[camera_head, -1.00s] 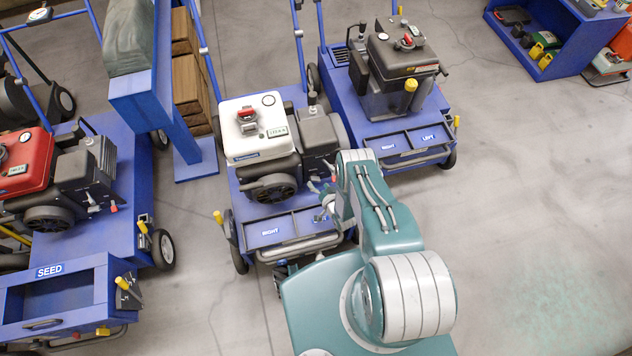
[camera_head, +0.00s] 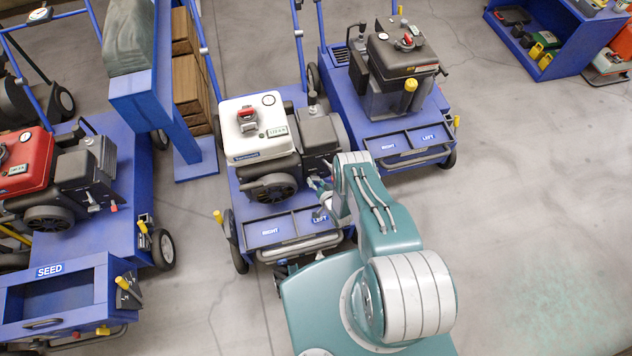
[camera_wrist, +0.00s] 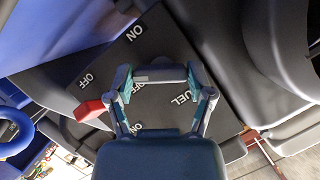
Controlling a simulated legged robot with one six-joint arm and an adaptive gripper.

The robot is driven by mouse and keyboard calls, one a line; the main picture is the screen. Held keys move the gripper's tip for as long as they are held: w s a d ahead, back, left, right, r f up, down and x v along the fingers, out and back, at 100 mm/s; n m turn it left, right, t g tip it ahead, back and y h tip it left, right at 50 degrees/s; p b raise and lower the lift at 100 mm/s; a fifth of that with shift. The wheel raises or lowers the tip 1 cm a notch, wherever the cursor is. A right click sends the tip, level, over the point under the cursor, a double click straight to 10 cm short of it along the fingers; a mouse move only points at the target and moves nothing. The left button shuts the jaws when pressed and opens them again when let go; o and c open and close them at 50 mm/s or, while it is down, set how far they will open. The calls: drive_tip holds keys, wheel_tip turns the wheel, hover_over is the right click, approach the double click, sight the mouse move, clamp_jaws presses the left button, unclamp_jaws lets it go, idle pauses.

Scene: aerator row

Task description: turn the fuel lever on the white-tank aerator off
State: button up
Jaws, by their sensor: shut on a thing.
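The white-tank aerator (camera_head: 255,128) stands in the middle of the head view, with its grey engine housing (camera_head: 318,132) at the right. My gripper (camera_head: 318,184) is at the front right of that engine, low beside the housing. In the wrist view, my gripper (camera_wrist: 160,78) has both fingers around a light grey bar, the fuel lever (camera_wrist: 160,74), over a dark label plate (camera_wrist: 150,105). The plate reads ON, OFF and a partly covered FUEL; a second OFF is partly hidden by a finger. A red-tipped lever (camera_wrist: 89,111) sits left of my fingers. The held lever's exact setting is unclear.
A red-tank aerator (camera_head: 25,160) stands at the left and a dark-tank aerator (camera_head: 405,55) at the back right. The white-tank aerator's front tray (camera_head: 265,232) lies below my gripper. A blue shelf (camera_head: 530,55) is at the far right. Floor at the right is clear.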

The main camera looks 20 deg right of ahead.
drive_tip(key=shift+w, duration=0.1)
drive_tip(key=shift+n+h, duration=0.9)
drive_tip(key=shift+n, duration=0.3)
drive_tip(key=shift+r+n+h, duration=0.1)
drive_tip(key=shift+n+h, duration=0.7)
drive_tip(key=shift+n, duration=0.4)
drive_tip(key=o, duration=1.1)
drive_tip(key=shift+g, duration=0.3)
